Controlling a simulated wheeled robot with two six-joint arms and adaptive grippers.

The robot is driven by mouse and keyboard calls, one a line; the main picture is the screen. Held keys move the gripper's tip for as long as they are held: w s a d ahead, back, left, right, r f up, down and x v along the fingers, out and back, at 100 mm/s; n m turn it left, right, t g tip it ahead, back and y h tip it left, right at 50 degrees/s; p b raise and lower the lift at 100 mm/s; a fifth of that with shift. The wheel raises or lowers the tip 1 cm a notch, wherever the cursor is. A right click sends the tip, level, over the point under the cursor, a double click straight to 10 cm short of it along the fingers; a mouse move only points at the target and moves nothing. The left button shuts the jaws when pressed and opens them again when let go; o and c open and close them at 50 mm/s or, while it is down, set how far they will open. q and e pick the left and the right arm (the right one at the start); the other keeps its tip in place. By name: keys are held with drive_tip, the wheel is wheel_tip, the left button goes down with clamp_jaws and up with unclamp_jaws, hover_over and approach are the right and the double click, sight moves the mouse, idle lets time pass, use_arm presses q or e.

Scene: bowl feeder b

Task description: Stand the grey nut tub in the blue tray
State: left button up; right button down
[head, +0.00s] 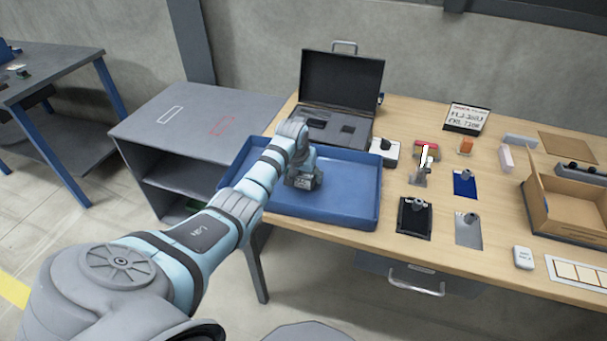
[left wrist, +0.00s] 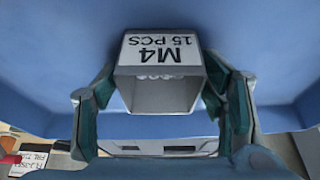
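The grey nut tub (head: 302,181) is upright inside the blue tray (head: 335,210), near the tray's middle; my wrist hides part of it in the head view. In the left wrist view the tub (left wrist: 160,95) shows its "M4 15 PCS" label and light nuts inside. My left gripper (left wrist: 160,85) has a finger at each side of the tub, the tips against its side walls. The blue tray floor (left wrist: 45,60) fills the background there. Whether the tub's base touches the floor is hard to tell. My right gripper is not in view.
An open dark case (head: 340,85) stands behind the tray. A white device (head: 385,152), a black plate (head: 415,218) and a blue plate (head: 465,183) lie to its right. A cardboard box (head: 565,205) is at far right. The tray's right part is clear.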

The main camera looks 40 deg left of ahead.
use_arm(q)
drive_tip(key=shift+r, duration=0.1)
drive_tip(key=shift+r, duration=0.35)
drive_tip(key=p+v, duration=0.3)
drive_tip(key=v, duration=0.8)
drive_tip(key=shift+s+p, duration=0.2)
drive_tip(key=shift+p, duration=0.15)
drive_tip(key=shift+s, duration=0.1)
